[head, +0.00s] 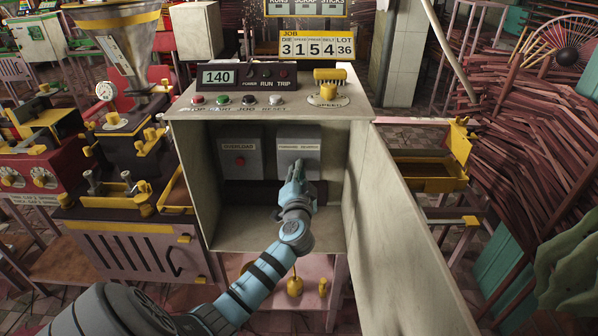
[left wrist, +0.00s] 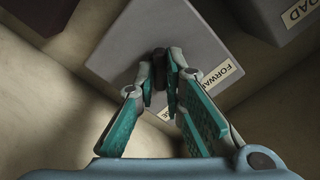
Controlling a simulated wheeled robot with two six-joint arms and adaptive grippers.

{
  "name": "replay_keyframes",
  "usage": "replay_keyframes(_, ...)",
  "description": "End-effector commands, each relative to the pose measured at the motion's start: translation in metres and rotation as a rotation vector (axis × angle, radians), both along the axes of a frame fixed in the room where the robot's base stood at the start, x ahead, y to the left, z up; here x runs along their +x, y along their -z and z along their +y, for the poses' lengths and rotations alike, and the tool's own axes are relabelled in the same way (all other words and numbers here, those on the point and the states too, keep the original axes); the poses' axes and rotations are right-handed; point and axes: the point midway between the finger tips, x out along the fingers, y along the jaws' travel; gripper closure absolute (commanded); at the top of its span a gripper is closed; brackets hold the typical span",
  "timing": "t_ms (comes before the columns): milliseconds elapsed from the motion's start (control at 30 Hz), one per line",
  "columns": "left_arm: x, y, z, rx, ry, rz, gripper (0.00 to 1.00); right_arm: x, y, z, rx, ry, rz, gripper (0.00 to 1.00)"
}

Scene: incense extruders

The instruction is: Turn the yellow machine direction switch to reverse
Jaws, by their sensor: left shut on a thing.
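The direction switch box (head: 299,140) is a grey box on the back wall inside the open cream cabinet. It also shows in the left wrist view (left wrist: 190,38), with a label starting "FORWA" and a partly covered label ending in "SE". A small dark knob (left wrist: 160,54) sticks out of its face. My left gripper (head: 297,172) reaches into the cabinet in front of this box. In the left wrist view its fingertips (left wrist: 161,78) are closed on the knob, which they partly hide. The knob's exact setting cannot be told. My right gripper is not in view.
A grey overload box (head: 240,152) with a red button sits left of the switch box. The cabinet door (head: 405,230) stands open on the right. The cabinet top (head: 200,105) carries buttons and a yellow speed dial (head: 328,92). A yellow-and-black machine (head: 130,250) stands at left.

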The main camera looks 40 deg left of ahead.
Motion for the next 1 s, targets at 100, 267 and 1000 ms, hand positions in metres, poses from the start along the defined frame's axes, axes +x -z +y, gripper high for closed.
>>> replay_keyframes(100, 0.0, 0.002, 0.0, -0.001, -0.001, 0.004, 1.0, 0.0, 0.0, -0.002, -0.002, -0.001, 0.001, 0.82)
replay_keyframes(267, 0.0, 0.002, 0.0, -0.001, -0.001, 0.004, 0.84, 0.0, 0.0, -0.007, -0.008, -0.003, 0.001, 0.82)
replay_keyframes(1000, -0.059, 0.002, -0.05, -0.005, 0.001, 0.001, 0.7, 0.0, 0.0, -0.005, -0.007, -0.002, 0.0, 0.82)
